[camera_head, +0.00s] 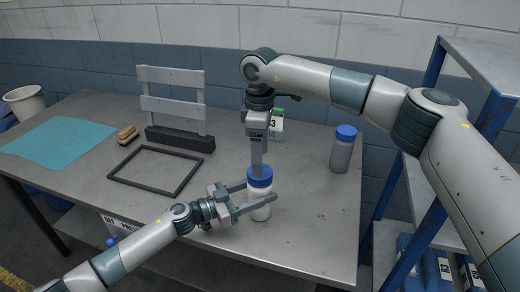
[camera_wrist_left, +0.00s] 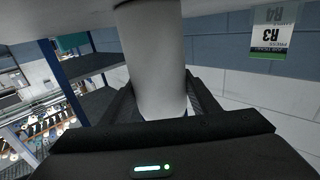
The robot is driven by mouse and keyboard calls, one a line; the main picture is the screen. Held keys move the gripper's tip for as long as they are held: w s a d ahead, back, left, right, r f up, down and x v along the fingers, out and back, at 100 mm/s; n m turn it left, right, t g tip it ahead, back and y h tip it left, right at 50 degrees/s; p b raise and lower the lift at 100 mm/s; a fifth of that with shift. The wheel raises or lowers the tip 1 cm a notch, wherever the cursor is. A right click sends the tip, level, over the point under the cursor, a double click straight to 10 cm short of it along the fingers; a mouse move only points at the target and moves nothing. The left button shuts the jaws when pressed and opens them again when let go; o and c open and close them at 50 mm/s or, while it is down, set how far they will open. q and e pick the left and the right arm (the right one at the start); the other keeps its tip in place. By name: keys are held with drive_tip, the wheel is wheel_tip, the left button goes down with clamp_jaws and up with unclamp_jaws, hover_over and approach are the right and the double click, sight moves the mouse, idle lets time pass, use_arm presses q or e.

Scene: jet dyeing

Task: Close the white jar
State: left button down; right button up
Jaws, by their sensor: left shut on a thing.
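The white jar (camera_head: 261,209) stands near the front edge of the metal table, and its pale body fills the middle of the left wrist view (camera_wrist_left: 152,60). My left gripper (camera_head: 260,194) is shut on the jar body, with one finger on each side. A blue lid (camera_head: 260,178) is at the top of the jar; whether it is seated or just resting there I cannot tell. My right gripper (camera_head: 257,164) points straight down at the lid from above. Its fingers overlap edge-on, so their opening is hidden.
A grey jar with a blue lid (camera_head: 343,149) stands to the right. A labelled green-and-white item (camera_head: 277,125) is behind my right gripper. A blue shelf (camera_head: 425,120) borders the right.

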drive_tip(key=n, duration=0.6)
drive_tip(key=shift+r+n, duration=0.2)
drive_tip(key=shift+n, duration=0.1)
drive_tip(key=n, duration=0.7)
drive_tip(key=shift+r, duration=0.25)
drive_tip(key=n, duration=0.7)
drive_tip(key=shift+a+r, duration=0.1)
drive_tip(key=shift+r, duration=0.1)
drive_tip(key=n, duration=0.7)
drive_tip(key=shift+r+n, duration=0.25)
drive_tip(key=shift+n, duration=0.05)
drive_tip(key=n, duration=0.5)
drive_tip(key=shift+r+n, duration=0.2)
drive_tip(key=shift+n, duration=0.1)
drive_tip(key=n, duration=0.4)
drive_tip(key=shift+r, duration=0.1)
drive_tip(key=n, duration=0.4)
drive_tip(key=shift+r+n, duration=0.15)
drive_tip(key=shift+n, duration=0.15)
drive_tip(key=n, duration=0.5)
drive_tip(key=shift+r, duration=0.15)
